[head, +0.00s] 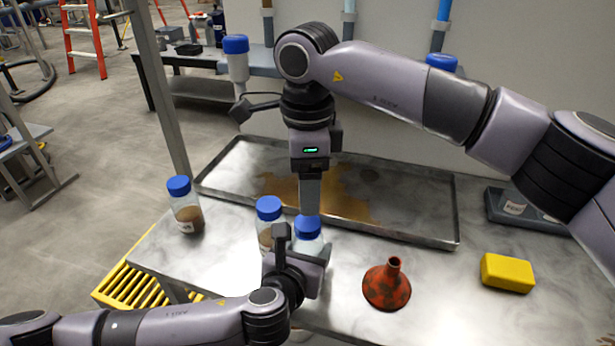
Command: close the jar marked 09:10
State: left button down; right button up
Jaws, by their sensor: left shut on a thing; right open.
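My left gripper (304,252) is shut on a clear jar (309,243) near the table's front edge and hides most of its body. A blue lid (308,227) is at the top of this jar; I cannot tell whether it is fully seated. My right gripper (310,208) is open and points straight down just above that lid. A second blue-lidded jar (266,236) stands just left of the held one, partly hidden by my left gripper. A third blue-lidded jar (190,217) with brown contents stands further left. The label times cannot be read.
A metal tray (420,233) with a brown spill lies behind the jars. A red funnel (387,287) and a yellow sponge (508,273) lie to the right. A dark holder (498,212) with labels sits at the far right. A yellow grate (140,288) is left, below the table.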

aim_at(308, 222)
notch_tip(308, 222, down, 8)
jog(key=shift+r, duration=0.2)
jog(key=c, duration=1.1)
jog(key=o, duration=1.2)
jog(key=shift+o, duration=0.2)
jog(key=shift+r, duration=0.15)
notch_tip(308, 222, up, 12)
